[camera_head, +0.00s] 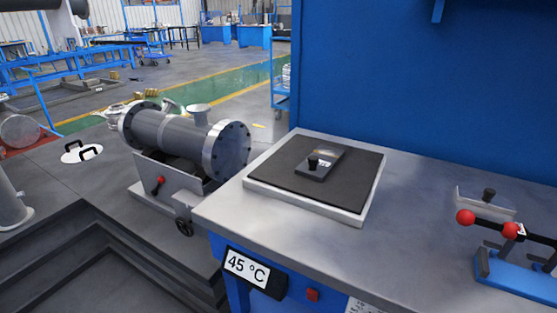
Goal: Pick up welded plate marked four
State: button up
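A small dark plate (321,164) with a black knob and a shiny lighter patch lies flat on a black mat (290,183) set on a pale square slab (345,216) on the workbench. A second, light grey plate (484,204) with a dark knob is at the right, by a blue fixture (520,278) with red-balled levers. I cannot read a number four on either plate. My gripper is not in view.
The grey bench top (285,232) is clear between slab and fixture. A blue panel (430,90) rises behind it. A display (248,267) reading "45 °C" is on the front. Left of the bench, a flanged grey shell (180,135) stands on a cradle, near dark steps (100,250).

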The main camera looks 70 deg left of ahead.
aim_at(322, 160)
jog(key=u, duration=1.8)
jog(key=k+l+u, duration=0.1)
jog(key=l+u, duration=0.2)
jog(key=k+l+u, duration=0.2)
jog(key=l+u, duration=0.4)
jog(key=i+l, duration=0.05)
jog(key=l, duration=0.05)
